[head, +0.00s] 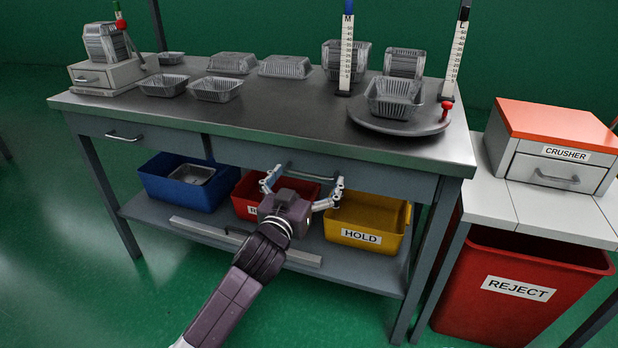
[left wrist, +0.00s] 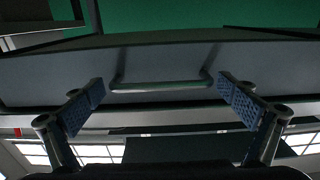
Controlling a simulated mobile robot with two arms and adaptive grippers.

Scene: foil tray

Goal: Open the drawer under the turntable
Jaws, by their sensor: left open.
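The drawer (head: 385,181) is a grey front below the tabletop, under the side with the round turntable (head: 385,127). It looks shut. Its bar handle (head: 311,174) is partly hidden by my gripper in the head view. My left gripper (head: 302,184) is open in front of the handle, with a finger toward each end. In the left wrist view the whole handle (left wrist: 160,86) shows between the spread blue fingertips of my left gripper (left wrist: 162,92), on the drawer front (left wrist: 150,62). No contact is visible. My right gripper is out of view.
A second drawer handle (head: 124,136) is at the left. Below, a shelf holds a blue bin (head: 160,182), a red bin (head: 243,195) and a yellow HOLD bin (head: 365,222). Foil trays (head: 217,88) stand on the table (head: 290,107). A crusher (head: 552,150) and REJECT bin (head: 515,305) are right.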

